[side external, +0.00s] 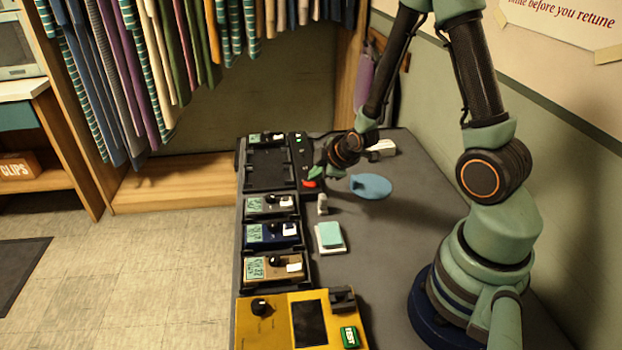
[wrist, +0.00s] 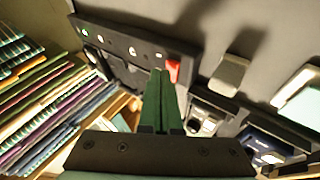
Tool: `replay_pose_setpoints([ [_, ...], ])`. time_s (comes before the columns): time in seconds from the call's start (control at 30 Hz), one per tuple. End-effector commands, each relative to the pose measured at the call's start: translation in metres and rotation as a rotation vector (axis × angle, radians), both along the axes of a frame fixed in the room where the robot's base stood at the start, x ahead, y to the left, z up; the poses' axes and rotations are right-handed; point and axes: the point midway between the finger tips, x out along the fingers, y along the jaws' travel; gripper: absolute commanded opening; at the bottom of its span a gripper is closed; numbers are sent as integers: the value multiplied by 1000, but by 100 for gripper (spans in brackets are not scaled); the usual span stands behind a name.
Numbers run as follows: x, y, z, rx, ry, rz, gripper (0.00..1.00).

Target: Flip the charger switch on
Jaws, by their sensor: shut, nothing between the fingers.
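The charger is a long dark rack (side external: 262,168) on the table, with a black control strip (wrist: 122,38) along one side carrying several small lights. Its red switch (side external: 310,184) sits at the near end of that strip; it also shows in the wrist view (wrist: 172,70). I cannot tell which way the switch is set. My gripper (side external: 316,173) is shut and empty, with its green fingertips (wrist: 160,76) right beside the red switch. I cannot tell whether they touch it. In the side view the fingers partly cover the strip.
A yellow tester (side external: 275,325) stands at the front.

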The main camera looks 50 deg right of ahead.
Motion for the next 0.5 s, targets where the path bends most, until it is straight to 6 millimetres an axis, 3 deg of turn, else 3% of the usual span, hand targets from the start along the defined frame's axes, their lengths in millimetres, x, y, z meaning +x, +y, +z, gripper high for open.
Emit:
replay_pose_setpoints([
  [0.5, 1, 1, 10, 2, -1, 1, 0],
])
